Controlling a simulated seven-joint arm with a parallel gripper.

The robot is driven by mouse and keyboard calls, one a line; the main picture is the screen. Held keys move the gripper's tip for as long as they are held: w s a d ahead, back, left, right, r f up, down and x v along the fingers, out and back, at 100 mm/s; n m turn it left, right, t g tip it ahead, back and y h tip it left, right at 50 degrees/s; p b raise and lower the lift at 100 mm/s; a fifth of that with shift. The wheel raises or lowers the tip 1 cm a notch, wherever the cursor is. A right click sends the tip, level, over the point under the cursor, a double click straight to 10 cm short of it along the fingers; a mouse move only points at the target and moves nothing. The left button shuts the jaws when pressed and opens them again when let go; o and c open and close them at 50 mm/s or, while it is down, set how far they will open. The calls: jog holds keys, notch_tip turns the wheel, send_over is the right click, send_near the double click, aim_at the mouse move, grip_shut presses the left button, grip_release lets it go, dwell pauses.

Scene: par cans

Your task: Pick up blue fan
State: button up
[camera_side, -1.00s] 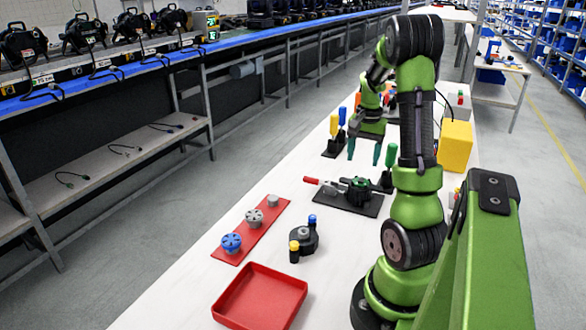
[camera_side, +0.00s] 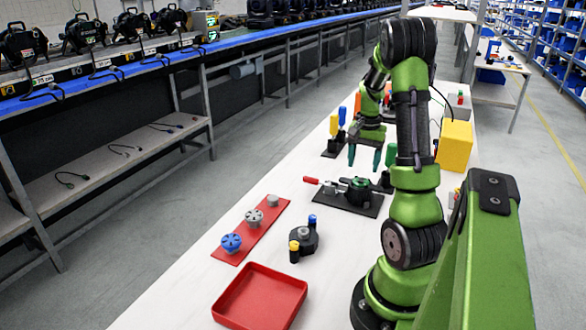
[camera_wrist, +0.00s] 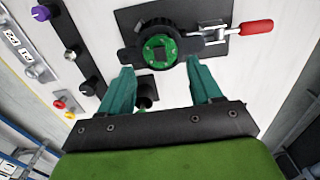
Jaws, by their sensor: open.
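The blue fan (camera_side: 231,243) sits on the near left end of a red strip (camera_side: 238,256) on the white table, with grey fans (camera_side: 254,218) farther along the strip. My gripper (camera_side: 364,162) is open and empty, fingers pointing down, above the black clamp fixture with the green centre (camera_side: 359,186), well behind and right of the blue fan. In the wrist view my gripper (camera_wrist: 162,88) has its two teal fingers apart, with the fixture's green part (camera_wrist: 161,48) beyond them. The blue fan is not visible in the wrist view.
A red tray (camera_side: 258,300) lies at the front of the table. A dark round part (camera_side: 304,240) with blue and yellow knobs stands right of the strip. A yellow box (camera_side: 455,146) and upright yellow and blue handles (camera_side: 338,121) stand farther back.

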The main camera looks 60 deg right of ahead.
jog(key=shift+o, duration=0.4)
jog(key=shift+o, duration=1.3)
jog(key=w+a+r+n, duration=0.1)
jog(key=w+a+n, duration=0.2)
jog(key=w+a, duration=0.35)
notch_tip(320, 180, up, 6)
jog(key=n, duration=1.3)
send_over(231, 240)
jog(key=f, duration=1)
jog(key=shift+s+f, duration=0.15)
jog(key=shift+s, duration=0.1)
jog(key=shift+w+d+f, duration=0.1)
jog(key=shift+w+f, duration=0.05)
jog(key=shift+f, duration=1.35)
jog(key=shift+w+f, duration=0.1)
jog(key=shift+f, duration=1.4)
